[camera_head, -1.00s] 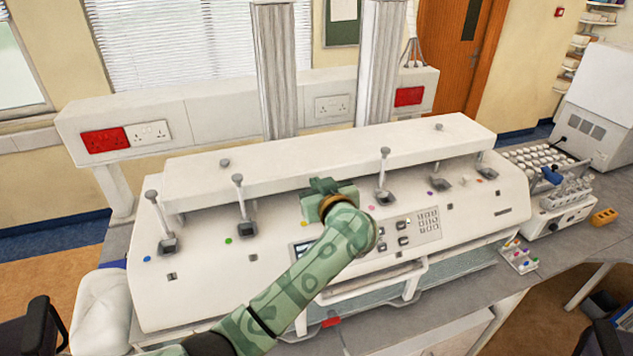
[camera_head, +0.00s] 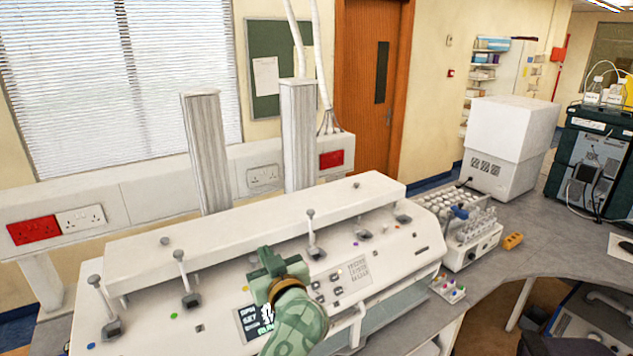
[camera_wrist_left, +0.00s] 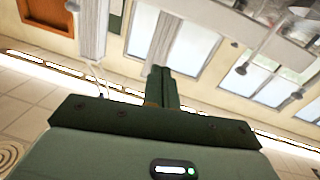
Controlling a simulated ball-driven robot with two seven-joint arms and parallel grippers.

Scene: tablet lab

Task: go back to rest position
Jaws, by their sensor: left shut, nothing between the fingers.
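My left gripper (camera_head: 270,262) is in front of the sloped control panel of the white dissolution machine (camera_head: 330,205) in the head view. It covers part of the panel around the small display (camera_head: 249,320). Its green fingers are together and hold nothing. In the left wrist view my gripper fingers (camera_wrist_left: 161,88) stand close together at the middle, with windows and ceiling lights behind them. My right gripper is in neither view.
A rack with vials (camera_head: 470,225) stands right of the machine. A white box-shaped instrument (camera_head: 508,145) stands behind.

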